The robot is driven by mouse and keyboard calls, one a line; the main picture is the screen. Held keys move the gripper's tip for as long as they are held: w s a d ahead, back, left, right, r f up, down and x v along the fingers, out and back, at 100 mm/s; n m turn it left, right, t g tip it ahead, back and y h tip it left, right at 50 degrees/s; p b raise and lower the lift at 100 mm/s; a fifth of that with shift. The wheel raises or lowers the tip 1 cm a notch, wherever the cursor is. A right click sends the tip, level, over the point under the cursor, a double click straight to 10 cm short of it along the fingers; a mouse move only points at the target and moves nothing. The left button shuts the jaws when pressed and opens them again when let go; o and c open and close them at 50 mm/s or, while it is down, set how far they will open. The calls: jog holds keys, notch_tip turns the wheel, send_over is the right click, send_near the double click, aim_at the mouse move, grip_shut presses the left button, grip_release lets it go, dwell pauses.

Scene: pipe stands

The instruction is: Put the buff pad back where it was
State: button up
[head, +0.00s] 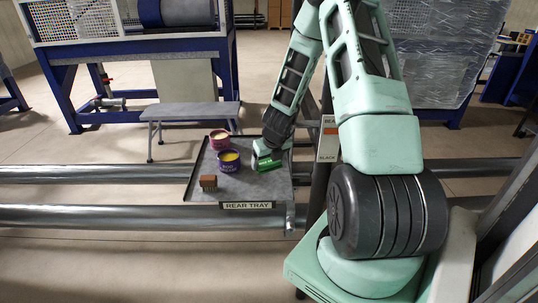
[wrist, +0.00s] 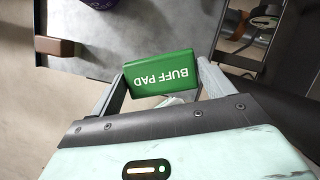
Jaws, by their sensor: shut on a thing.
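The buff pad (wrist: 160,73) is a green block with white lettering, which reads upside down in the wrist view. My gripper (wrist: 158,82) is shut on it, one finger at each end. In the head view the green pad (head: 269,164) is at the right part of the grey rear tray (head: 240,190), near its right edge. I cannot tell whether the pad touches the tray or is held just above it.
The tray's front middle is bare. A dark post with a sign (head: 328,140) stands right of it.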

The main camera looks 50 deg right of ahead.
jog(key=shift+s+r, duration=0.1)
jog(key=shift+s, duration=0.05)
notch_tip(320, 180, down, 10)
jog(key=b, duration=0.8)
jog(key=shift+r, duration=0.25)
jog(key=shift+f, duration=0.1)
jog(key=o, duration=0.8)
jog(key=o, duration=0.3)
jog(key=p+v, duration=0.2)
jog(key=v, duration=0.5)
jog(key=shift+p, duration=0.35)
